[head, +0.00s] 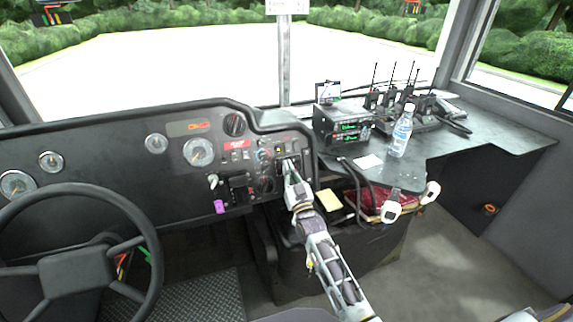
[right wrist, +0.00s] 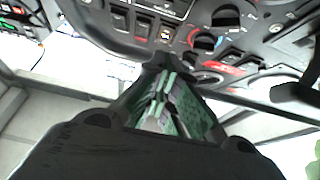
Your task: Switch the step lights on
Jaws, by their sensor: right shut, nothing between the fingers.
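My right gripper (head: 288,164) reaches up to the right end of the dashboard (head: 110,150). Its fingers are shut and empty, with the tips at or very close to a group of switches. In the right wrist view the closed fingertips (right wrist: 166,68) sit just below a row of dark rocker switches (right wrist: 142,27). I cannot tell whether they touch the panel. The labels are too small to read, so I cannot tell which one is the step lights switch or how it is set. My left gripper is not in view.
A steering wheel (head: 75,265) stands at the left. Round knobs, one ringed in blue and red (right wrist: 205,42), sit beside the rockers. A radio unit (head: 342,126), a water bottle (head: 402,132) and handheld radios (head: 415,105) stand on the side counter (head: 480,145) at the right.

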